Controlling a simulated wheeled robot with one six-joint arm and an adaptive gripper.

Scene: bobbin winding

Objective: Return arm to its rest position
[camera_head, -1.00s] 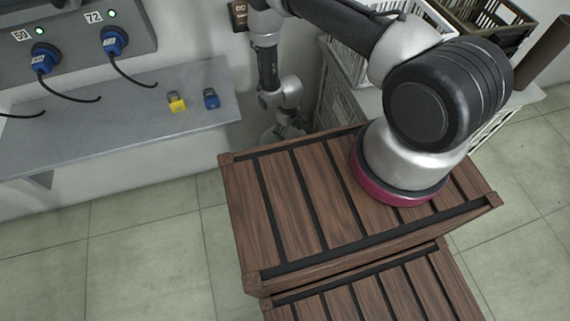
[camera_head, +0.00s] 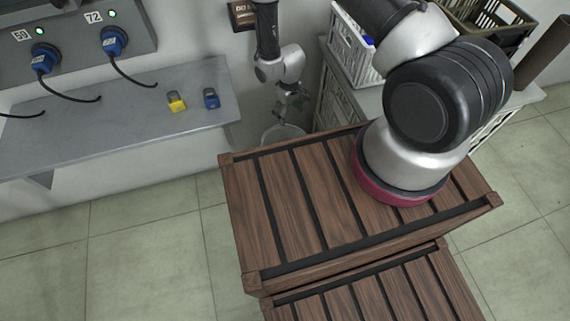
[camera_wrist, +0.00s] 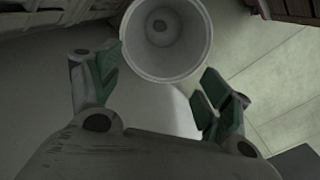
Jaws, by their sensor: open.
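My gripper (camera_head: 289,106) hangs between the shelf and the wooden crates in the head view, near the wall, pointing down. In the wrist view my gripper (camera_wrist: 152,92) shows its two green-padded fingers spread wide apart with nothing between them. A white round bucket (camera_wrist: 166,40) lies beyond the fingertips in the wrist view, and its inside looks empty apart from a small round mark at the bottom. The bucket (camera_head: 283,133) is partly hidden by the gripper and the crate in the head view.
A grey shelf (camera_head: 120,120) on the left holds a yellow padlock-like piece (camera_head: 176,101) and a blue one (camera_head: 211,98). Blue plugs (camera_head: 114,42) sit in the wall panel above. A wooden crate (camera_head: 300,205) stands in front. White baskets (camera_head: 352,50) stand behind on the right.

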